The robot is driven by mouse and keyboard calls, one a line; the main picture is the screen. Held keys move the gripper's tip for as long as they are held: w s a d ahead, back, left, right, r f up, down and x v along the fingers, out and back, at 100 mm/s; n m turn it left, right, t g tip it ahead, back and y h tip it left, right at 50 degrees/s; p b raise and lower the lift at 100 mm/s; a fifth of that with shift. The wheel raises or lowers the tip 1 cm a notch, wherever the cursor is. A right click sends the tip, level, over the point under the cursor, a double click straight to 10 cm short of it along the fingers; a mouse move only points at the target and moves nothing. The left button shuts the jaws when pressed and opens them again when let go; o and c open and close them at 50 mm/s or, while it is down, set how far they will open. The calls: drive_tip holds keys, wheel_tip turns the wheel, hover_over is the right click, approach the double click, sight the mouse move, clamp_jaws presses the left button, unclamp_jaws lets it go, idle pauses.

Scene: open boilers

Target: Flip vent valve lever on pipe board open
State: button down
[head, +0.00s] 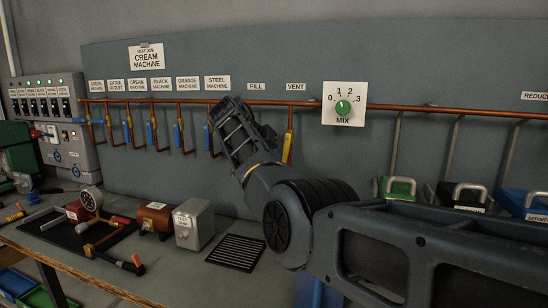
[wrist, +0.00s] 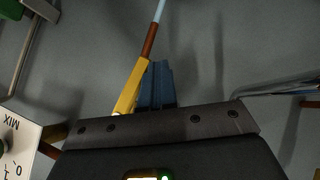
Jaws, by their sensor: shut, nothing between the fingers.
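My gripper (head: 226,106) is raised in front of the board, left of the lever in the head view. Its dark blue fingers (wrist: 157,72) are together and hold nothing. The wrist housing hides the lever's near end.
The MIX dial (head: 344,104) is right of the lever and shows at the left edge of the wrist view (wrist: 18,135). Several blue-handled valves (head: 128,132) hang to the left. A grey box (head: 194,224) and a black grille (head: 236,252) are on the bench below.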

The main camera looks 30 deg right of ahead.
drive_tip(key=shift+s+d+n+g+h, duration=0.1)
drive_tip(key=shift+d+n+g+h, duration=0.05)
drive_tip(key=shift+n+g+h, duration=0.2)
idle(0.6)
drive_tip(key=b+v, duration=0.2)
drive_tip(key=v, duration=0.5)
drive_tip(key=shift+a+r, duration=0.15)
drive_tip(key=shift+a, duration=0.15)
idle(0.4)
